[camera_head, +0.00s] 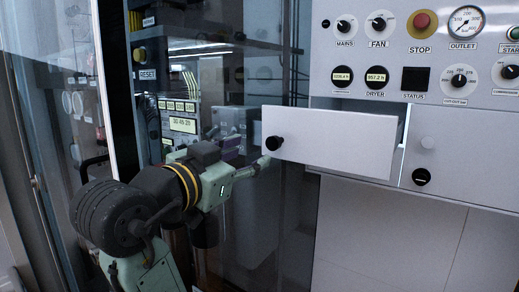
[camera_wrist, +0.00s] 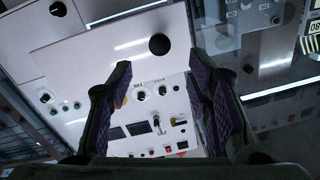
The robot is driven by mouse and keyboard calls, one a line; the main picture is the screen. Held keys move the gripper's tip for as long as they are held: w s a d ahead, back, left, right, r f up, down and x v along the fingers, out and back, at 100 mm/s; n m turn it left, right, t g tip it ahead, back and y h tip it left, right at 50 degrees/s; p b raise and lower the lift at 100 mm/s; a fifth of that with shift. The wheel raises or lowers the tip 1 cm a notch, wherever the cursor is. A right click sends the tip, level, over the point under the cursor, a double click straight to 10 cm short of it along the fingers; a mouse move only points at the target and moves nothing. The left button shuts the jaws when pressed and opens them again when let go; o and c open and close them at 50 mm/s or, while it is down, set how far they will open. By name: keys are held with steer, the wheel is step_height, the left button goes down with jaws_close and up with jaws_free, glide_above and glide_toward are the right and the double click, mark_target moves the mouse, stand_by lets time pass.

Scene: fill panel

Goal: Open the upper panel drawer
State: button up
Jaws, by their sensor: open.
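The upper panel drawer (camera_head: 340,150) has a white front that stands out from the grey panel, with a dark gap showing above it and a lit edge at its right. A round black knob (camera_head: 274,143) sits at the left end of its front. In the wrist view the drawer front (camera_wrist: 100,52) and the knob (camera_wrist: 160,44) appear beyond the fingers. My gripper (camera_head: 266,162) is just below and left of the knob in the head view. In the wrist view my gripper (camera_wrist: 160,85) is open, with nothing between its fingers. The knob looks apart from the fingers.
The control panel (camera_head: 322,62) carries switches, a red stop button (camera_head: 422,22) and a gauge (camera_head: 466,22). A second black knob (camera_head: 421,176) is right of the drawer. A glass-fronted cabinet with a reset button (camera_head: 140,54) stands behind my arm. Plain panels lie below the drawer.

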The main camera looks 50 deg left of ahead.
steer(key=shift+v, duration=1.2)
